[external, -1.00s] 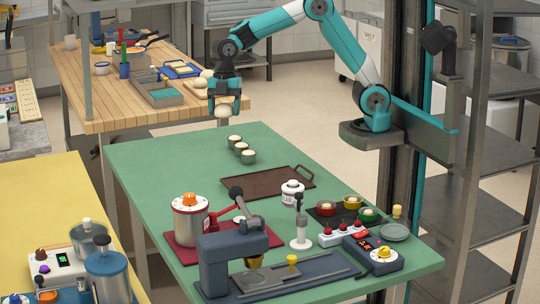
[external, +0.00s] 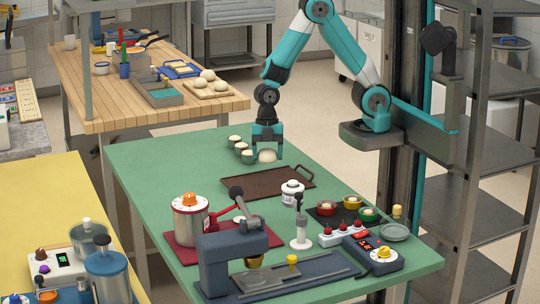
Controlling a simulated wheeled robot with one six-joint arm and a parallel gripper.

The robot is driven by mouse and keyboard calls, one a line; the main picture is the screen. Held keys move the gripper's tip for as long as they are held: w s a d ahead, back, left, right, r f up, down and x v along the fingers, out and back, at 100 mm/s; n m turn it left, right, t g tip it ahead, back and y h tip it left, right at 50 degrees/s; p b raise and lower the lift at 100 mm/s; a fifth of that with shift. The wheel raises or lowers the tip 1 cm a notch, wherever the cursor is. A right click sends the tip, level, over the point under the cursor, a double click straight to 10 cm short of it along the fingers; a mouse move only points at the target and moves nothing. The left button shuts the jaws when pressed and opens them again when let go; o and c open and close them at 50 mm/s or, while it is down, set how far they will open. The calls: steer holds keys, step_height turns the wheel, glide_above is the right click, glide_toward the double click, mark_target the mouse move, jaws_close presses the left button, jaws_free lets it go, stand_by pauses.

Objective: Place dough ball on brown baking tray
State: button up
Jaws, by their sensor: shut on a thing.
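My gripper (external: 267,150) points down and is shut on a pale round dough ball (external: 267,156). The ball shows just below the fingers, over the green table near the far edge of the brown baking tray. The brown baking tray (external: 268,182) is flat, rectangular and empty, with a handle at its right end. I cannot tell how high the ball is above the table.
Small grey cups with pale contents (external: 240,146) stand just left of my gripper. More dough balls lie on a wooden board (external: 222,91) on the back table. The green table's left side (external: 170,160) is clear.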

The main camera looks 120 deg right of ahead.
mark_target(268, 183)
steer(key=shift+f, duration=3.55)
steer(key=shift+f, duration=0.2)
steer(key=o, duration=0.9)
steer(key=shift+r, duration=0.1)
